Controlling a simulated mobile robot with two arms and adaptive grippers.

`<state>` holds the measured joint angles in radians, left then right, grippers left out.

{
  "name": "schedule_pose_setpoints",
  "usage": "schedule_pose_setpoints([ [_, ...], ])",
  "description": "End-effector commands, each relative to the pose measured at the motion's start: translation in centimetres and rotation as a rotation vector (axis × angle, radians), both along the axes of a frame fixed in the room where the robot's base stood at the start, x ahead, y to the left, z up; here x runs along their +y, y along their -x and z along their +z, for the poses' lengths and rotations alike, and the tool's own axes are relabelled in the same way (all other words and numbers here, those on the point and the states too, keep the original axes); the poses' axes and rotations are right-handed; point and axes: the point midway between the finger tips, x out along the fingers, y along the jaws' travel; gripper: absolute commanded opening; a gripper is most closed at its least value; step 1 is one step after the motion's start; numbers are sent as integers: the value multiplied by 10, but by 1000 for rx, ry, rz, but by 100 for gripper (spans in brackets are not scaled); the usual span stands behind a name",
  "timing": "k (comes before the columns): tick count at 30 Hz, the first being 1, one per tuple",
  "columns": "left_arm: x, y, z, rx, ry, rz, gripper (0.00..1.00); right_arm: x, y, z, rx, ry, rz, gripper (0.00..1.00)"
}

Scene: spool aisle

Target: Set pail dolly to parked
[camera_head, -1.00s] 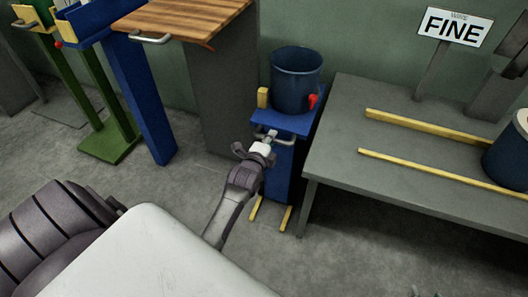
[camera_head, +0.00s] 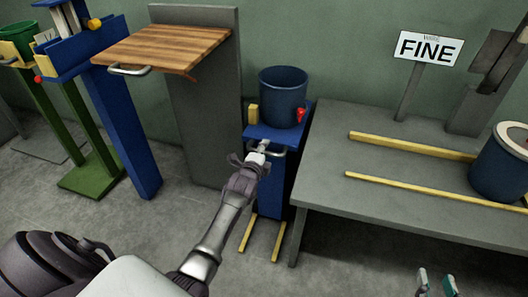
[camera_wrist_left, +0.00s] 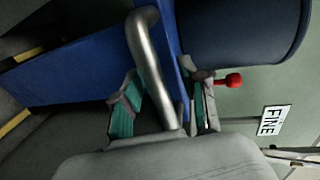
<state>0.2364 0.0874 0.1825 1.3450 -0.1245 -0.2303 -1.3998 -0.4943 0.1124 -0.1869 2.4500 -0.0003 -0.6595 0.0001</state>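The pail dolly is a blue stand (camera_head: 273,190) with yellow foot rails (camera_head: 248,233), a dark blue pail (camera_head: 283,97) on top, a red knob (camera_head: 301,115) and a metal handle (camera_head: 279,151) on its front. It stands between the grey panel and the grey bench. My left gripper (camera_head: 257,156) is at the handle. In the left wrist view the handle bar (camera_wrist_left: 150,65) lies between its teal-padded fingers (camera_wrist_left: 165,108), with gaps on both sides. My right gripper (camera_head: 436,283) shows at the bottom right edge, fingers apart and empty.
The grey bench (camera_head: 345,215) stands close on the dolly's right, with yellow rails (camera_head: 410,146), a spool (camera_head: 503,165) and a FINE sign (camera_head: 428,48). A wooden-topped stand (camera_head: 165,45) is on its left, with blue (camera_head: 125,130) and green (camera_head: 90,182) stands beyond. Floor in front is clear.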

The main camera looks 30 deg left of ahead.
Motion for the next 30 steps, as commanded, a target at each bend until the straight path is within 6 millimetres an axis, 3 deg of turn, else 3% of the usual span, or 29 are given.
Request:
schedule_pose_setpoints([
  [10, -3, 13, 0, 4, 0, -1, 43, 0, 0, 0, 1, 0, 0, 40],
  [21, -21, 84, 16, 2, 0, -1, 43, 0, 0, 0, 1, 0, 0, 40],
  [30, -28, 113, 24, 0, 0, -1, 43, 0, 0, 0, 1, 0, 0, 40],
])
